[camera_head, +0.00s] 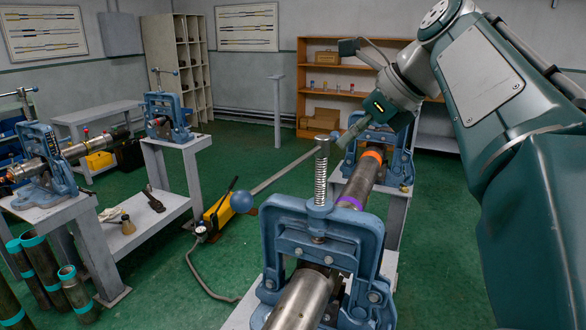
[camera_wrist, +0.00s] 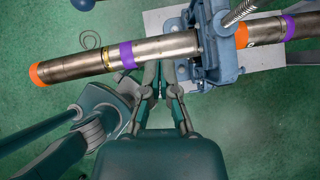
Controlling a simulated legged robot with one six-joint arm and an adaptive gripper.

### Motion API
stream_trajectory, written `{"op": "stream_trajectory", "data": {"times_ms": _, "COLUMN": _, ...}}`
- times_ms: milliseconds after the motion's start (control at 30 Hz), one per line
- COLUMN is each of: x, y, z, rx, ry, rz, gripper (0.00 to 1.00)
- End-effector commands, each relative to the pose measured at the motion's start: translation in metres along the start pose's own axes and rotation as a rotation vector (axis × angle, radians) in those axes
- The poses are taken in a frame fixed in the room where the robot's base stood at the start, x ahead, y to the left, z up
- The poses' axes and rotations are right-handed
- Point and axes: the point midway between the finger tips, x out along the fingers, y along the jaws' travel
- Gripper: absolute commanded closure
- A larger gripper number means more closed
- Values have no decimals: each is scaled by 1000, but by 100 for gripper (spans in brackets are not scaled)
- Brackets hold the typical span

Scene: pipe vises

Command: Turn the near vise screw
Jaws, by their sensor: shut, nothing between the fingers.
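The near vise (camera_head: 320,235) is a blue frame clamped over a steel pipe (camera_head: 300,302), in the foreground of the head view. Its upright threaded screw (camera_head: 321,183) rises from the top and ends in a small round head. Nothing touches the screw. My gripper (camera_wrist: 159,72) is shut and empty in the wrist view, its fingers pointing toward the pipe there. In the head view my arm's end is well behind the near screw, by the far blue vise (camera_head: 372,147); the fingertips are hard to make out. The wrist view shows one vise (camera_wrist: 212,45), apparently the far one.
A pipe length with a purple band (camera_head: 350,203) and an orange band (camera_head: 372,154) joins the two vises. Benches with more vises (camera_head: 168,118) are further left.

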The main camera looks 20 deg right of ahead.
Motion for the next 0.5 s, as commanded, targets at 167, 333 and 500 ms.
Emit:
{"op": "stream_trajectory", "data": {"times_ms": 167, "x": 33, "y": 1, "z": 0, "rx": -3, "ry": 4, "rz": 6, "gripper": 100}}
{"op": "stream_trajectory", "data": {"times_ms": 333, "x": 65, "y": 2, "z": 0, "rx": -4, "ry": 4, "rz": 6, "gripper": 100}}
{"op": "stream_trajectory", "data": {"times_ms": 500, "x": 95, "y": 2, "z": 2, "rx": -6, "ry": 5, "rz": 5, "gripper": 100}}
